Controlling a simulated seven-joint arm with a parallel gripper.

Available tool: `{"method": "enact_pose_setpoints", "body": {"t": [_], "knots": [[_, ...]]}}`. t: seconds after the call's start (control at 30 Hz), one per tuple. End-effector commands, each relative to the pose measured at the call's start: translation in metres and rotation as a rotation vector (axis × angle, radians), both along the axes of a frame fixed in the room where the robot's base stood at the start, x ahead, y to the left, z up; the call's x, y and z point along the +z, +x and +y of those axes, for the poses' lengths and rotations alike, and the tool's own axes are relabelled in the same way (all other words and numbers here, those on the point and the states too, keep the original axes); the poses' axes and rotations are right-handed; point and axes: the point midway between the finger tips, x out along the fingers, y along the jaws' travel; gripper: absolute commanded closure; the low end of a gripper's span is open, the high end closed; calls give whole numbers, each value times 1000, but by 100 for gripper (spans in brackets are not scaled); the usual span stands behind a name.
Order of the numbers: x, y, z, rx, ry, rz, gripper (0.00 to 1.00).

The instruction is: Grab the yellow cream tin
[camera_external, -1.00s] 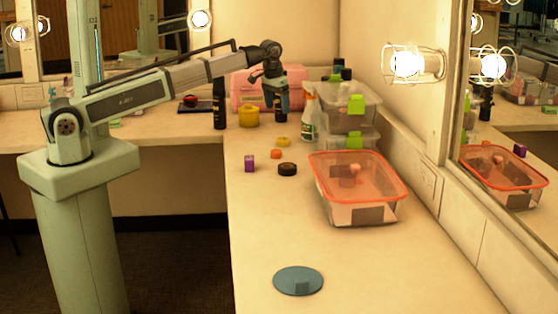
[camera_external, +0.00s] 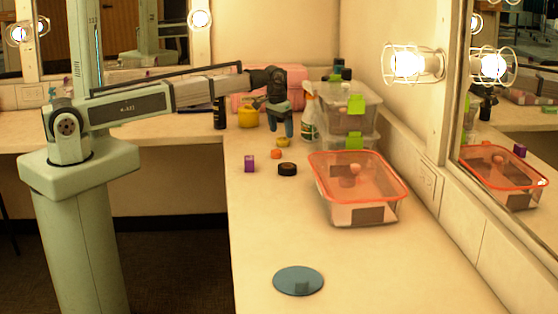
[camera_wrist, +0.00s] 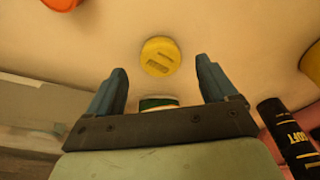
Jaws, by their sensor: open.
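The yellow cream tin (camera_external: 283,141) is a small, flat, round tin lying on the counter. In the wrist view the tin (camera_wrist: 160,56) shows whole, with two raised marks on its top. My gripper (camera_external: 283,131) points down just above and behind the tin in the external view. In the wrist view my gripper (camera_wrist: 161,78) is open, its two blue fingers on either side of empty space, with the tin ahead between the fingertips. The fingers do not appear to touch the tin.
A larger yellow tub (camera_external: 248,118) and a black bottle (camera_external: 219,112) stand to the left. A spray bottle (camera_external: 308,115) and clear bins (camera_external: 352,105) stand right. An orange piece (camera_external: 276,154), black puck (camera_external: 287,169) and purple block (camera_external: 249,164) lie nearer the camera.

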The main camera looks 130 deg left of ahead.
Motion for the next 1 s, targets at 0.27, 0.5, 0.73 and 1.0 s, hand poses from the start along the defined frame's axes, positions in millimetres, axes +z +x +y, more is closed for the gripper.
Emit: {"method": "enact_pose_setpoints", "body": {"t": [0.27, 0.5, 0.73, 1.0], "knots": [[-33, 1, 8, 0, -1, 0, 15], [-35, 1, 8, 0, 0, 0, 15], [-35, 1, 8, 0, 0, 0, 35], [-35, 1, 8, 0, 0, 0, 61]]}}
